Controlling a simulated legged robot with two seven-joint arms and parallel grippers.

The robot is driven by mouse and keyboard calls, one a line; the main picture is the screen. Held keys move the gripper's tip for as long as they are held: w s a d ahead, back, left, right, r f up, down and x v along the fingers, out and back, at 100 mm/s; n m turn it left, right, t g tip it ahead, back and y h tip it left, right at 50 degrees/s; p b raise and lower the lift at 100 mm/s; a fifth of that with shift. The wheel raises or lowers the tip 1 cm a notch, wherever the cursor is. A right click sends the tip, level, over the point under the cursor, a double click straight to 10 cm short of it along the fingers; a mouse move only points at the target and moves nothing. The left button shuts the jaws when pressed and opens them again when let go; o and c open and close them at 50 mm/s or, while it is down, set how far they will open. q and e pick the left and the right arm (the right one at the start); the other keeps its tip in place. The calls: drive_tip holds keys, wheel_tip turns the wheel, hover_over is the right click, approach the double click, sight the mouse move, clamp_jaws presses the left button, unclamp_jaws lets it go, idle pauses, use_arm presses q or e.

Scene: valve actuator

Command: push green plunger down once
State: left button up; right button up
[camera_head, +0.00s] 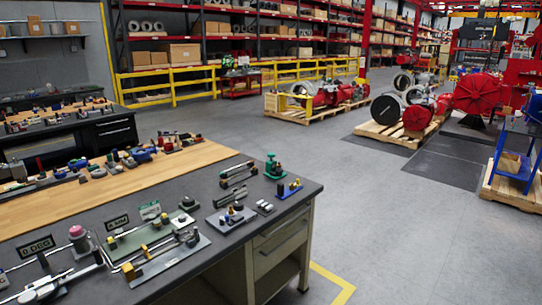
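A small green plunger (271,160) stands upright on a green base near the far right corner of the dark workbench (210,198). Nothing touches it from above. How far its top stands above its base is too small to tell. Neither of my grippers shows in the head view.
Other fixtures share the bench: a grey plate with yellow-tipped parts (150,262), a blue block (288,189), a small grey tray (231,219) and a pink-topped knob (78,235). A wooden top (130,185) lies at left. Open floor (390,215) is at right.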

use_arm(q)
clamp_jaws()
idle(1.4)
